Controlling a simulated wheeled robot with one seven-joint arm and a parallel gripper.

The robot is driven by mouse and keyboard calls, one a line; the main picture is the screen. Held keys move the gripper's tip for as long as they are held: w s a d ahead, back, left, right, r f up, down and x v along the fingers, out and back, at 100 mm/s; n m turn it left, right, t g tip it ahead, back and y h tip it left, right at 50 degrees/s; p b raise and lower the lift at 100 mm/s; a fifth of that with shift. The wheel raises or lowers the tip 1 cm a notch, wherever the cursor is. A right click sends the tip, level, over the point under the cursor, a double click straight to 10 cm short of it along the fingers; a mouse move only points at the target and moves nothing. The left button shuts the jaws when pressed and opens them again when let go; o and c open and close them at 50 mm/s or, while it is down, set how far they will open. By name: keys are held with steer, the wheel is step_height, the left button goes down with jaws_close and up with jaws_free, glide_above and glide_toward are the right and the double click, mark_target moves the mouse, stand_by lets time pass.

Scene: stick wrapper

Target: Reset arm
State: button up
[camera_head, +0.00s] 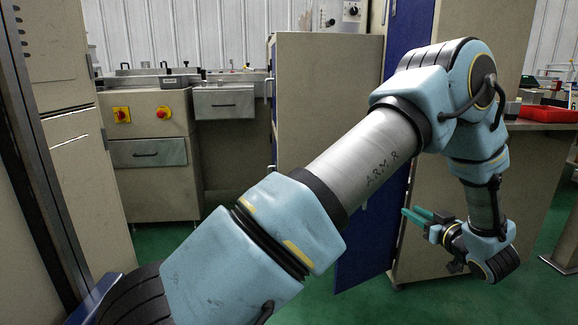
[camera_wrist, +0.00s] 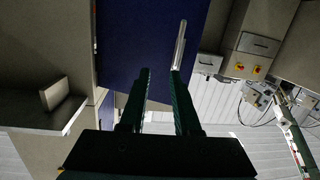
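My gripper (camera_head: 411,214) hangs low at the right in the head view, at the end of my bent blue and silver arm. Its green fingers point left, in front of a blue panel (camera_head: 362,245). In the wrist view the two dark green fingers (camera_wrist: 160,80) are apart with an empty gap between them. The blue panel (camera_wrist: 125,45) fills the upper middle there. A pale metal handle-like bar (camera_wrist: 180,45) shows just beyond the right fingertip; I cannot tell whether they touch.
Tall beige cabinet panels (camera_head: 318,100) stand behind my arm. A machine with red and yellow switches (camera_head: 142,115) is at the back left. A red tray (camera_head: 547,114) lies on a surface at the far right. Green floor is clear below my gripper.

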steer(key=w+a+r+m+g+h, duration=0.25)
steer(key=w+a+h, duration=0.2)
steer(key=w, duration=0.35)
steer(key=a+r+m+g+h, duration=0.15)
steer(key=a+g, duration=0.25)
steer(key=a, duration=0.6)
steer(key=s+a+f+g+y, duration=0.15)
steer(key=s+a+g, duration=0.65)
steer(key=s+a, duration=1.45)
step_height(320, 180, up, 28)
steer(key=a+p, duration=0.2)
steer(key=p, duration=2.5)
steer(key=shift+w+a+p, duration=0.3)
steer(key=shift+w+p, duration=0.1)
steer(key=shift+y, duration=0.25)
